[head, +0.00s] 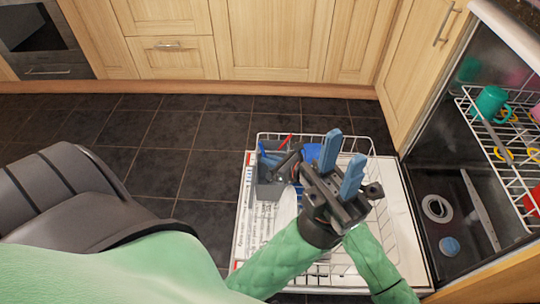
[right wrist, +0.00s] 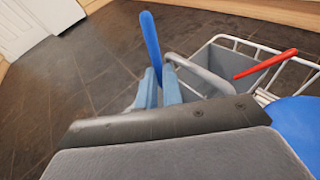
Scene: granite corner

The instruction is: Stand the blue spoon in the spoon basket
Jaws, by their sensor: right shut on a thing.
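The blue spoon (right wrist: 151,42) shows as a long blue handle in the right wrist view; its lower end is hidden behind the fingers. My right gripper (right wrist: 158,88) is shut on it. In the head view my right gripper (head: 272,160) is the one at left, at the spoon basket, partly hidden. The grey spoon basket (head: 268,188) stands at the left of the dish rack. In the right wrist view the basket (right wrist: 248,76) lies right of the spoon; I cannot tell whether the spoon is inside it. My left gripper (head: 341,164) is open and empty above the rack.
A red handle (right wrist: 266,64) sticks out of the basket. A blue dish (right wrist: 298,118) is in the white wire rack (head: 375,150) on the open dishwasher door (head: 415,250). The upper rack at right holds a green mug (head: 490,102). Dark floor at left is clear.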

